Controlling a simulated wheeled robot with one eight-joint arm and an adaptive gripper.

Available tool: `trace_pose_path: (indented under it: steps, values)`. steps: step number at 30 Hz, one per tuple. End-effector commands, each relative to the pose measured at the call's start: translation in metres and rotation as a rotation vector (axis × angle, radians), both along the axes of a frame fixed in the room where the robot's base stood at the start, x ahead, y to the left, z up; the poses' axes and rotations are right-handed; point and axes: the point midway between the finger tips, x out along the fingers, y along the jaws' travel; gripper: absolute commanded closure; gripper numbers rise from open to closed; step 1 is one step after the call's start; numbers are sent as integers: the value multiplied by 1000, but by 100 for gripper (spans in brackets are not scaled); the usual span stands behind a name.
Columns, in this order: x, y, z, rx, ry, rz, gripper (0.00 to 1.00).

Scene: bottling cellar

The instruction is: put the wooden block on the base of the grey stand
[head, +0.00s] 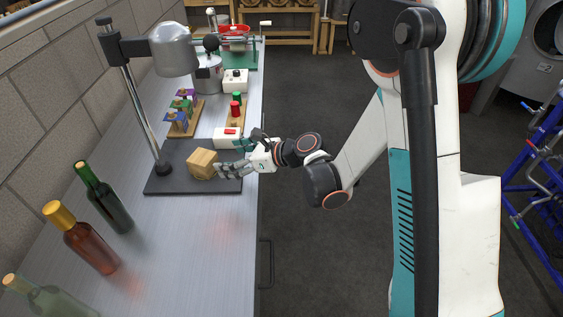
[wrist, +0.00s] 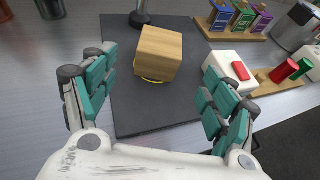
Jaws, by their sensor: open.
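The wooden block (head: 202,163) rests on the dark flat base (head: 163,182) of the grey stand. In the wrist view the block (wrist: 158,54) is on the base (wrist: 150,119), with a yellow curved line showing along its near lower edge. The stand's pole and grey head (head: 173,50) rise over the base. My gripper (head: 234,161) is open at the base's right side, with its fingers pointing toward the block. In the wrist view the block is ahead of the spread fingers, with clear gaps on both sides and nothing held.
A white box with a red button (head: 227,138) stands close beyond my gripper. Wooden racks with coloured pieces (head: 180,122) are farther back. A dark bottle (head: 104,197), an amber bottle (head: 82,238) and a pale bottle (head: 49,300) stand at the near left.

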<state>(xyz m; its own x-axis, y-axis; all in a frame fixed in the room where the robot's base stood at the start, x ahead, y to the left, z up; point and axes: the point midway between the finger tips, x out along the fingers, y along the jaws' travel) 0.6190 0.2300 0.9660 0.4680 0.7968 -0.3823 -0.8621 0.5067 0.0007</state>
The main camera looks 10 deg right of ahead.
Motion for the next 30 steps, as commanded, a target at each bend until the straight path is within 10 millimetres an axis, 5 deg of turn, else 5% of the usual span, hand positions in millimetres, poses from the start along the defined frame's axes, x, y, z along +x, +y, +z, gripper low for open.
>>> trace_pose_path:
  steps: [7, 14, 30]
  values:
    - [-4, -7, 11, -75, -59, 22, 22]
    - [-22, -32, 42, -334, -252, 116, 22]
    - [-100, -106, 98, -987, -667, 486, 22]
